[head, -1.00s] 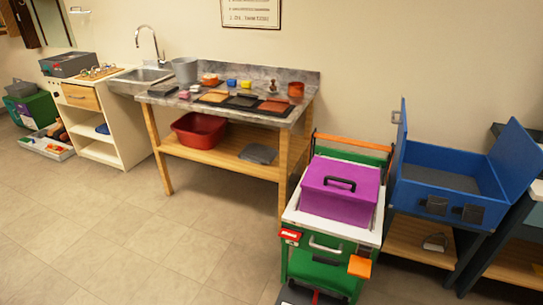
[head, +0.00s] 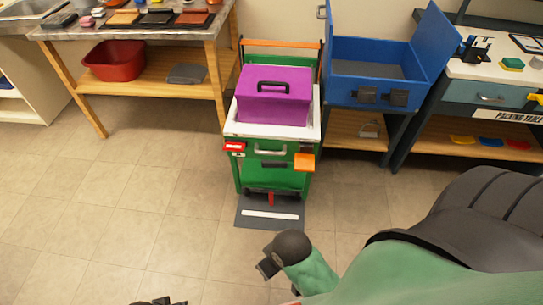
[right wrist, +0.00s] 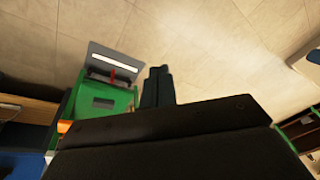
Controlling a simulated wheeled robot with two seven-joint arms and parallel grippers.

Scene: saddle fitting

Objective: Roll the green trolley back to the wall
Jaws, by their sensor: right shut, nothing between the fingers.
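The green trolley (head: 305,181) stands upright in the head view, between the workbench and the blue box's stand. It has a white top, an orange bar (head: 282,43) at its back by the wall and a silver front handle (head: 270,151). A purple box (head: 273,102) sits on its top. In the right wrist view the trolley (right wrist: 98,104) appears upside down at the left. My right gripper (right wrist: 158,72) is shut and empty, apart from the trolley. My left gripper does not show clearly in any view.
A grey plate (head: 290,221) with a white stripe lies at the trolley's front foot. A wooden workbench (head: 160,88) is at the left, an open blue box (head: 372,82) at the right, then the packing table (head: 470,115). The floor in front is clear on the left.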

